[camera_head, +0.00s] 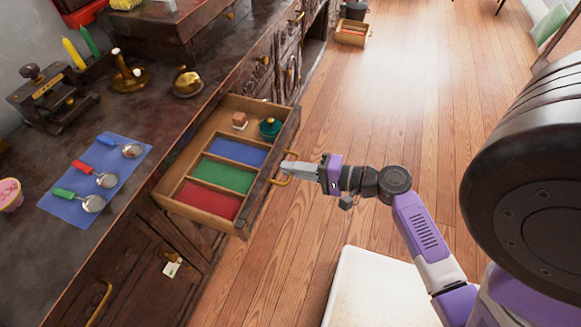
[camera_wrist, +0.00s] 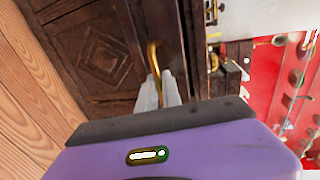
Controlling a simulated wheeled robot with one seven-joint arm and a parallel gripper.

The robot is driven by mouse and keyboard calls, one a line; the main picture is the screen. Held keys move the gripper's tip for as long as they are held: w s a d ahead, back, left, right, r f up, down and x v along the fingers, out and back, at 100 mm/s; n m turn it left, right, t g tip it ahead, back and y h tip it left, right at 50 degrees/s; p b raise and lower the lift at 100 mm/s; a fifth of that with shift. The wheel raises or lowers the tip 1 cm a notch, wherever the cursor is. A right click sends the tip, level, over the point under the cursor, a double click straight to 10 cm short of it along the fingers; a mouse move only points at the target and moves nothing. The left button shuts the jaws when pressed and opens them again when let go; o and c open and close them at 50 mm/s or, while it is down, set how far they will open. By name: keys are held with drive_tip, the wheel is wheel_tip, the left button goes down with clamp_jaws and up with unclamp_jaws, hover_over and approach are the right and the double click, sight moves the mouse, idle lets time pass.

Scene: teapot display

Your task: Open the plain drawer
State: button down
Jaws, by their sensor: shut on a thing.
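A drawer (camera_head: 285,133) stands pulled out from the dark wooden counter. Its front is seen edge-on, so I cannot tell whether it is plain. Inside are blue, green and red compartments, plus a bay with a small pinkish block (camera_head: 239,121) and a teal-and-gold item (camera_head: 270,128). My gripper (camera_head: 288,168) is at the drawer's front, shut on its brass handle (camera_head: 279,182). In the wrist view the two pale fingers (camera_wrist: 161,92) close around the curved brass handle (camera_wrist: 153,58).
The counter top holds a blue mat (camera_head: 72,206) with several spoons, a brass candle holder (camera_head: 129,78) and a small brass pot (camera_head: 187,84). A tagged cabinet door (camera_head: 138,270) is below. A small crate (camera_head: 352,33) stands farther back.

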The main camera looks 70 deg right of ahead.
drive_tip(key=c, duration=1.5)
unclamp_jaws()
drive_tip(key=shift+c, duration=0.2)
drive_tip(key=p+v, duration=0.1)
drive_tip(key=v, duration=0.6)
drive_tip(key=shift+s, duration=0.4)
drive_tip(key=shift+d, duration=0.15)
